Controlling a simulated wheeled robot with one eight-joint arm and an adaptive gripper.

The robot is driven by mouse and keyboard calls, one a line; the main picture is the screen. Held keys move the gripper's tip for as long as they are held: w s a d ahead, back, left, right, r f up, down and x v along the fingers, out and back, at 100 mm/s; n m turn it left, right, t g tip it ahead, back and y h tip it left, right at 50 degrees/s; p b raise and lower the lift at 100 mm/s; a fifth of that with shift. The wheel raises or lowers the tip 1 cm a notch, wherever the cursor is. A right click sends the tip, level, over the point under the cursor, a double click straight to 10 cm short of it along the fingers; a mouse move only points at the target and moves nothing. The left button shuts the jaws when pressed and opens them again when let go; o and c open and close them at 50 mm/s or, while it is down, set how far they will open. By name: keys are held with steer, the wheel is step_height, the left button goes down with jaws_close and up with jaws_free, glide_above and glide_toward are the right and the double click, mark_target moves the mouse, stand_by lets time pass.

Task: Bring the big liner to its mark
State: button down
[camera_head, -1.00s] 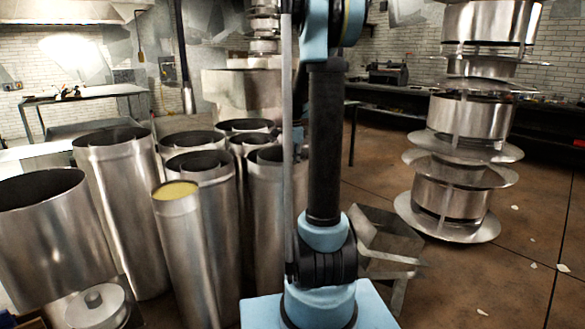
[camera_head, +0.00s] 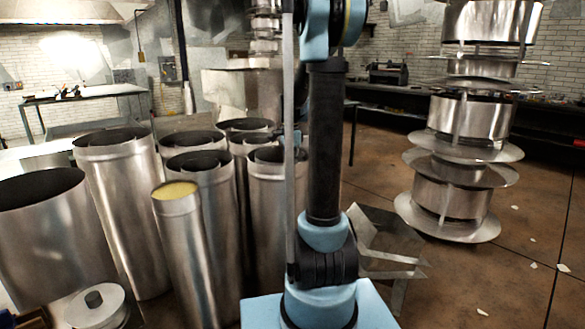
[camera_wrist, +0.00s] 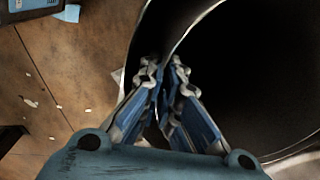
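In the wrist view, a wide round metal pipe (camera_wrist: 160,22) with a dark inside fills the right side; I take it to be the big liner. My gripper (camera_wrist: 166,68) is at its near-left rim, one finger on each side of the wall. The fingers are close together and look shut on that wall. Their exact contact is partly hidden. In the head view, my gripper is hidden, and I cannot tell for sure which pipe it holds. The mark does not show clearly in any view.
Several upright metal pipes (camera_head: 115,205) stand close together at left, one with a yellow top (camera_head: 175,190). A wide pipe (camera_head: 45,235) and a white lidded piece (camera_head: 95,306) are at front left. A tall finned stack (camera_head: 455,150) stands at right on open floor (camera_head: 505,265).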

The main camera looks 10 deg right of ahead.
steer(key=shift+s+a, duration=0.15)
steer(key=shift+a, duration=0.15)
steer(key=c, duration=2.1)
jaws_free()
steer(key=shift+c, duration=0.2)
steer(key=shift+r, duration=0.1)
step_height(320, 180, up, 12)
steer(key=shift+a, duration=0.1)
